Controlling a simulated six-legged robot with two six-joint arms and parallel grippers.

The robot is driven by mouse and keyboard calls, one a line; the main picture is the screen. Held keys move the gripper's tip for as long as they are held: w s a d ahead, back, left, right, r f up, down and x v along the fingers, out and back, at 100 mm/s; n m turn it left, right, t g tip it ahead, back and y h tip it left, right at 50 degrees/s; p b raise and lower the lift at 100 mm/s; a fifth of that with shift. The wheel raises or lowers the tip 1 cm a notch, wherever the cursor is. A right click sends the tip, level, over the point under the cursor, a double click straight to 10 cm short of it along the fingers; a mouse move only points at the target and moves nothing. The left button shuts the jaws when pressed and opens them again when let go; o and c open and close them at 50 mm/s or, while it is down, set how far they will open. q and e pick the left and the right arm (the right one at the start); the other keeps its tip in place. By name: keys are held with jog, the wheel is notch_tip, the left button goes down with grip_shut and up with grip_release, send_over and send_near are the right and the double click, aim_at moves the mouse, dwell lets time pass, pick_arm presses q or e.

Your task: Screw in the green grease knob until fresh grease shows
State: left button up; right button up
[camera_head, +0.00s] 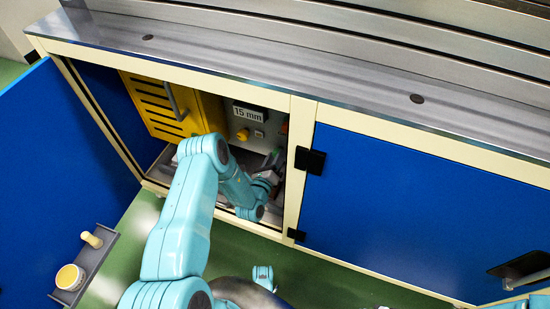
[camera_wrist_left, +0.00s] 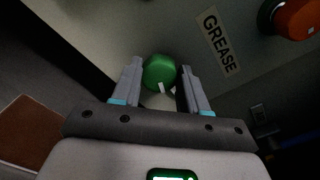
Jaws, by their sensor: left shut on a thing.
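The green grease knob (camera_wrist_left: 159,72) sits between the two fingers of my left gripper (camera_wrist_left: 157,88) in the left wrist view. The fingers are shut on it from both sides. A pale part shows just below the knob, between the fingers; I cannot tell if it is grease. A "GREASE" label (camera_wrist_left: 218,43) is on the panel to the right of the knob. In the head view my left arm reaches into the open cabinet, and its gripper (camera_head: 270,172) is at the lower right of the opening. My right gripper is not clearly in view.
An orange-red knob (camera_wrist_left: 295,18) is on the panel to the right. The panel (camera_head: 256,135) also has a yellow knob (camera_head: 243,134) and a "15 mm" display (camera_head: 249,114). A yellow slotted box (camera_head: 160,108) stands to the left. An open blue door (camera_head: 60,170) carries a small shelf (camera_head: 96,257).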

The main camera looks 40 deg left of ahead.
pick_arm(q)
jog(key=shift+d+m+p, duration=0.1)
jog(key=shift+m+p, duration=1.2)
jog(key=shift+m, duration=2.9)
jog(key=o, duration=1.1)
jog(key=shift+c, duration=0.2)
jog(key=p+v, duration=0.4)
jog(key=v, duration=1.2)
